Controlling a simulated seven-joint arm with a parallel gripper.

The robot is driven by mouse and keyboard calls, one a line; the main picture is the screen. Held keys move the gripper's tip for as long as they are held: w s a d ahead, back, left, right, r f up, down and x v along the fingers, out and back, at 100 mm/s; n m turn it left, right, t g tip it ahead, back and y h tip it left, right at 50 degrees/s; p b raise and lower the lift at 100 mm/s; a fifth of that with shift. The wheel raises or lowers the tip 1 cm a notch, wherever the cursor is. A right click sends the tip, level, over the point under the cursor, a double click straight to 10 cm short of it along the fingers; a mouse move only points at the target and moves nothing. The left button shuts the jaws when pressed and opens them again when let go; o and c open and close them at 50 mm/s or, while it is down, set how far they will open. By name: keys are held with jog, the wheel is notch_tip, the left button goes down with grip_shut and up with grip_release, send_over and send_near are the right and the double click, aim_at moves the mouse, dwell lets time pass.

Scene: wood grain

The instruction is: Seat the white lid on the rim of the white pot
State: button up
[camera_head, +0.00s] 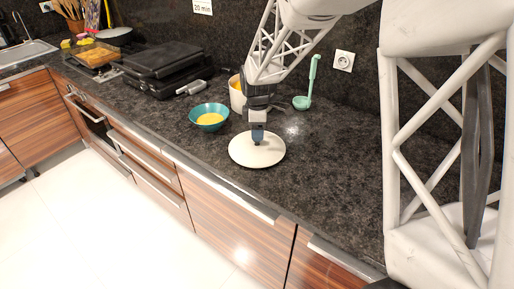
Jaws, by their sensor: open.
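The white lid (245,153) is a round, pale disc with a dark knob, lying flat on the dark countertop near its front edge. The white pot (236,96) stands behind it, partly hidden by my arm, with something yellow-orange showing at its top. My gripper (257,139) points down over the middle of the lid, its fingertips at the knob. The jaws are open; whether they touch the knob cannot be made out at this size.
A teal bowl (194,115) with yellow contents stands left of the pot. A pale green ladle (312,83) is at the back right. A black grill (158,62) and a tray of food (94,57) are further left. The counter right of the lid is clear.

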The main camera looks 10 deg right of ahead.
jog(key=shift+f, duration=2.05)
jog(key=shift+c, duration=0.3)
grip_shut()
jog(key=shift+r, duration=0.2)
jog(key=shift+w+r, duration=0.1)
jog(key=shift+r, duration=1.35)
jog(key=shift+s+r, duration=0.25)
jog(key=shift+s, duration=0.1)
jog(key=s+d+r, duration=0.1)
jog(key=s, duration=1.4)
jog(key=shift+s+d+r, duration=0.15)
jog(key=shift+s+d, duration=0.05)
jog(key=shift+d, duration=0.05)
